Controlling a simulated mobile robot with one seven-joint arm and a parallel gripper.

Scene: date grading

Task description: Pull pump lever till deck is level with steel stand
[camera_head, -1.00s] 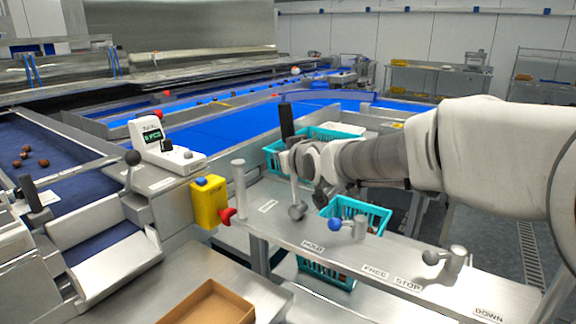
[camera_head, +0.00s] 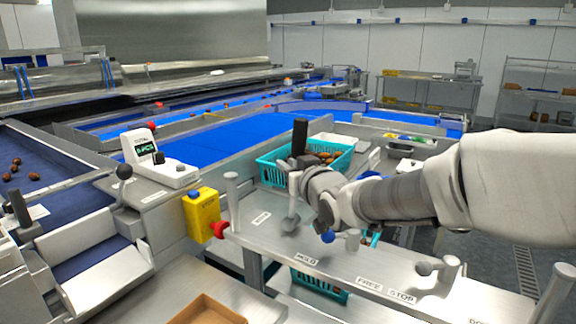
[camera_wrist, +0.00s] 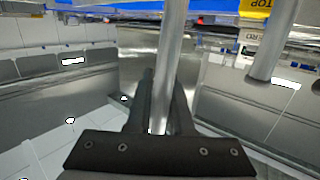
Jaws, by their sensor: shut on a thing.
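The pump lever, a steel rod with a black grip (camera_head: 300,138), stands nearly upright at the metal panel. My gripper (camera_head: 297,182) is shut around its rod below the grip. In the wrist view the bare rod (camera_wrist: 169,60) runs up between the two dark fingers (camera_wrist: 158,112). A teal basket (camera_head: 270,174) of brown dates stands behind the lever. Another teal basket (camera_head: 318,286) shows low under the panel, mostly hidden. I cannot clearly make out which surfaces are the deck and the steel stand, or judge their levels.
The panel (camera_head: 335,259) carries HOLD, FREE and STOP labels, a blue-knobbed lever (camera_head: 328,237) and a grey-knobbed one (camera_head: 425,268). A steel post (camera_head: 232,195) stands left of the lever. A yellow box (camera_head: 201,212) with a red knob is further left. A cardboard box (camera_head: 210,308) sits in front.

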